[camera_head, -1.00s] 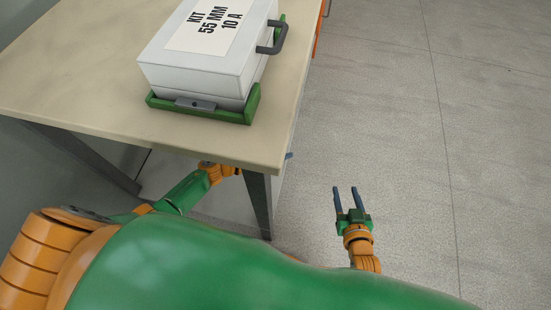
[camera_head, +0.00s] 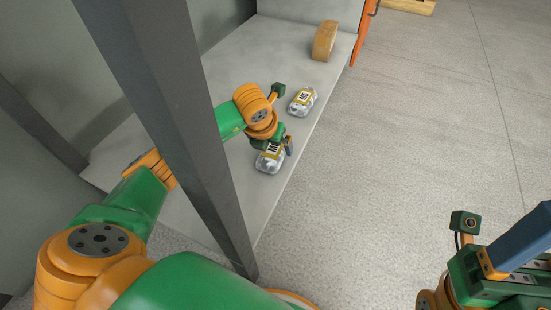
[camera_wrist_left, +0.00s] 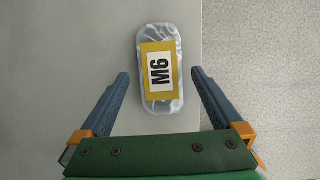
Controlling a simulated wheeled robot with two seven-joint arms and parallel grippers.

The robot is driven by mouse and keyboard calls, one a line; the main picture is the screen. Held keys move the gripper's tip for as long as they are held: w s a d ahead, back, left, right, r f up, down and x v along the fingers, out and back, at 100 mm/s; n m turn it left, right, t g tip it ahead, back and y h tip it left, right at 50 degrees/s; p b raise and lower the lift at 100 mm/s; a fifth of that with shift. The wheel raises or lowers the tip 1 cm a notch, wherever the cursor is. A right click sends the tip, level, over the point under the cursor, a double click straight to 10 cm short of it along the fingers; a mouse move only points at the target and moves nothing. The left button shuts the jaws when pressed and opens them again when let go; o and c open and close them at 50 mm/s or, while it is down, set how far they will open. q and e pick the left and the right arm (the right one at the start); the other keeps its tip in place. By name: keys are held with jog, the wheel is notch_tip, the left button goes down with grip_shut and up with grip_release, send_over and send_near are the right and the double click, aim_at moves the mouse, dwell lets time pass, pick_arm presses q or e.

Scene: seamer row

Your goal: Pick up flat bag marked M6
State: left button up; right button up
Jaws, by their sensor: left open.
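The flat bag marked M6 (camera_wrist_left: 161,71) is a clear pouch with a yellow-bordered label. It lies flat on a grey shelf. In the head view, the bag (camera_head: 269,161) sits right below my left gripper (camera_head: 279,148), partly covered by it. In the left wrist view, my left gripper is open, with one blue finger on each side of the bag's lower half; neither appears to touch it. My right gripper (camera_head: 515,250) is at the lower right, over the floor and cut by the frame edge; its opening is unclear.
A similar bag (camera_head: 303,101) lies farther along the grey shelf (camera_head: 240,185), its label too small to read. A tan block (camera_head: 325,40) stands beyond it. Open floor (camera_head: 410,140) lies right of the shelf.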

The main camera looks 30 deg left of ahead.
pick_arm(q)
jog(key=shift+x, duration=1.05)
jog(key=shift+r, duration=0.1)
jog(key=c, duration=1.4)
